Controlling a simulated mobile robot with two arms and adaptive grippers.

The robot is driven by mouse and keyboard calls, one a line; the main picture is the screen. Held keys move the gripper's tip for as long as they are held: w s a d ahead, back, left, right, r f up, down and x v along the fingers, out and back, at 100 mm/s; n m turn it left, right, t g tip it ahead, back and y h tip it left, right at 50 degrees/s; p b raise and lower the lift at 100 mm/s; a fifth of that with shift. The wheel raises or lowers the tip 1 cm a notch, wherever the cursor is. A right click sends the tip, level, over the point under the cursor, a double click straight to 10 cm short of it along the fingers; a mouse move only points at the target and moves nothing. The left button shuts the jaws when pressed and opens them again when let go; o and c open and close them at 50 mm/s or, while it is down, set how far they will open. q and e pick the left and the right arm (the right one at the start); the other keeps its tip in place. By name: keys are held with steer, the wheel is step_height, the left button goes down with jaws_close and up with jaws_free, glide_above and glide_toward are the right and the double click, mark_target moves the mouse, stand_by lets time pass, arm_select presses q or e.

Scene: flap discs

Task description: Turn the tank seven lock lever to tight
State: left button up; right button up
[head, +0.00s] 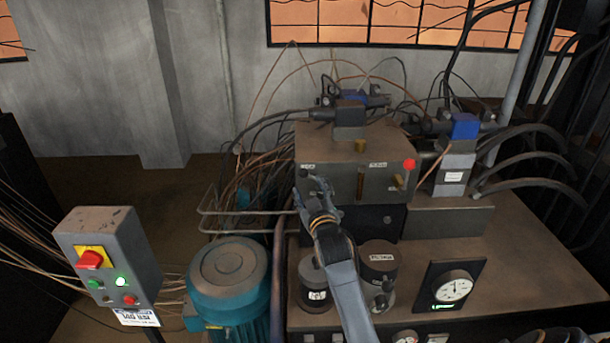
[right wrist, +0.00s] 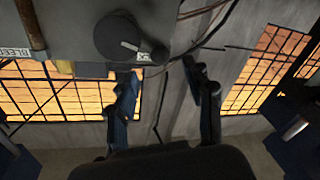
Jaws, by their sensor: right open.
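My right gripper (head: 312,188) is in front of the left part of a grey valve box (head: 340,180) in the head view. Its fingers are apart and empty in the right wrist view (right wrist: 165,85). Two dark cylinders, one (head: 313,286) left and one (head: 378,262) right of my right forearm, carry labels too small to read. I cannot tell which part is the tank seven lock lever.
A brass lever (head: 398,182) and red knob (head: 409,164) are on the box's right side. A pressure gauge (head: 454,290) stands at the right. A teal motor (head: 230,278), bent pipes and a button box (head: 108,255) lie left. Hoses crowd the back.

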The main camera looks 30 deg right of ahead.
mark_target(304, 176)
steer(key=x, duration=0.5)
steer(key=shift+w+d+p, duration=0.15)
steer(key=shift+w+p, duration=0.15)
steer(key=shift+p, duration=0.1)
jaws_close()
